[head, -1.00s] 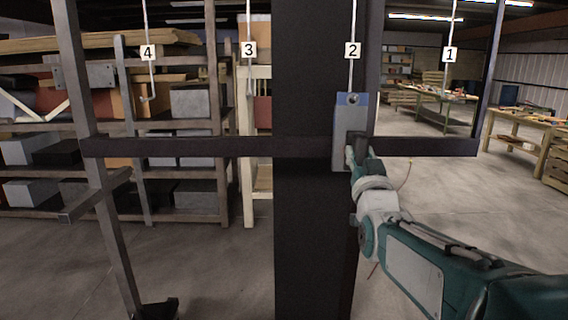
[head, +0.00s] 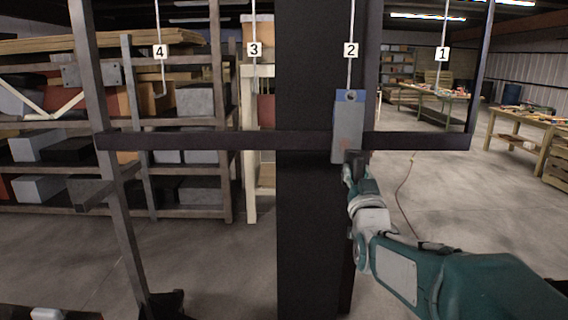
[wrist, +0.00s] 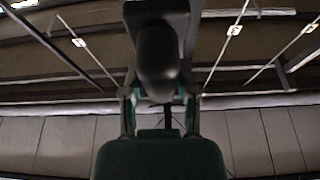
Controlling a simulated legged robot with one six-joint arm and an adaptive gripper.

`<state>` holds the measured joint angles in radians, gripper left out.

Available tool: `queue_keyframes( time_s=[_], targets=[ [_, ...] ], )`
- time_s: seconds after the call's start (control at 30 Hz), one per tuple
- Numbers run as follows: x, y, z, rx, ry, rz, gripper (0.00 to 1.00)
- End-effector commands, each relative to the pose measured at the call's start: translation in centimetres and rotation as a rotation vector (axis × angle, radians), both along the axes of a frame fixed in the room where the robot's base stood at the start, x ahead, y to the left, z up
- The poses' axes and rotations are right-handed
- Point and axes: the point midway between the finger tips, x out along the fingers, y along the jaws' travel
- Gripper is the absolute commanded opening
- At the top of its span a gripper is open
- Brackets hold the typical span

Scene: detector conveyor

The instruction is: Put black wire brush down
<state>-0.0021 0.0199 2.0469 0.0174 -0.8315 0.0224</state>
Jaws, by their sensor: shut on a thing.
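My gripper (head: 349,172) is at the end of my green and white arm, just below the lower part of a grey part (head: 347,122). The part has a blue top with a hole and hangs at the line labelled 2. A small dark thing, the black wire brush (head: 357,157), shows at the fingertips. In the wrist view my gripper (wrist: 160,112) is shut on the brush (wrist: 158,60), whose dark rounded body stands out between the fingers. Its bristles cannot be made out. A brownish patch shows on the part's lower face. Whether brush and part touch cannot be told.
A dark crossbar (head: 200,141) runs behind the hanging part, with a wide black column (head: 312,230) beside it. Lines 1, 3 and 4 hang without parts. Shelves with boxes (head: 185,156) stand at left. Work tables (head: 527,118) stand at right.

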Motion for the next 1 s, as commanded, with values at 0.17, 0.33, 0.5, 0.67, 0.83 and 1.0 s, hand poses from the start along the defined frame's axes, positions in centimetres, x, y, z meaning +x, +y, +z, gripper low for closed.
queue_keyframes(
  time_s=[0.17, 0.33, 0.5, 0.67, 0.83, 1.0],
  targets=[
    [1.7, 0.0, -3.8, -0.001, 0.007, 0.0, 0.01],
    [3.5, 0.0, -9.4, -0.001, 0.01, 0.0, 0.01],
    [4.5, 0.0, -15.7, -0.002, 0.009, 0.001, 0.01],
    [4.6, 0.0, -21.6, -0.002, 0.009, 0.003, 0.01],
    [3.8, 0.0, -27.8, -0.002, 0.01, 0.005, 0.01],
    [2.1, 0.1, -33.8, -0.002, 0.01, 0.008, 0.01]
  ],
)
